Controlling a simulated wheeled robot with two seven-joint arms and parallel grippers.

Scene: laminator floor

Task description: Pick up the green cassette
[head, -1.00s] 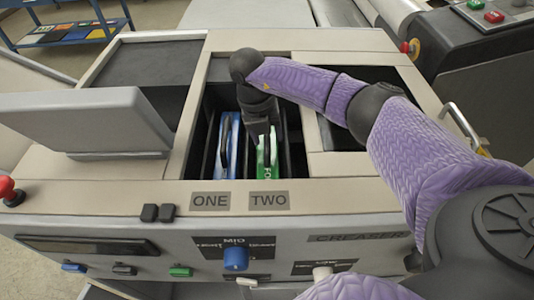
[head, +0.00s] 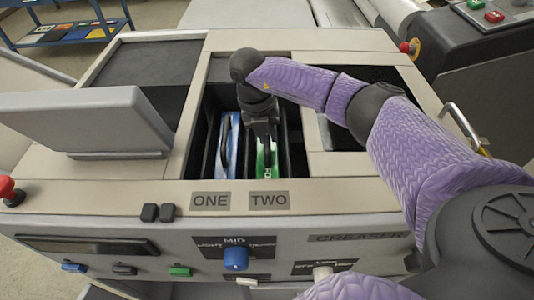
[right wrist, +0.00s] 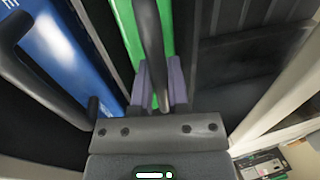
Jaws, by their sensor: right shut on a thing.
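The green cassette (head: 264,163) stands in the slot labelled TWO, in the machine's open bay. In the right wrist view the green cassette (right wrist: 123,28) has a dark handle (right wrist: 150,45) running along its top. My right gripper (head: 264,140) reaches down into the bay over it. In the right wrist view my right gripper's (right wrist: 160,85) two purple-grey fingers are shut on the handle, one on each side. The gripper hides part of the cassette in the head view. My left gripper is not in view.
A blue cassette (head: 228,147) with a dark handle stands in slot ONE, just left of the green one. Dark dividers and the bay's pale rim surround them closely. A grey raised panel (head: 85,120) stands to the left. A red knob (head: 10,190) is at the far left.

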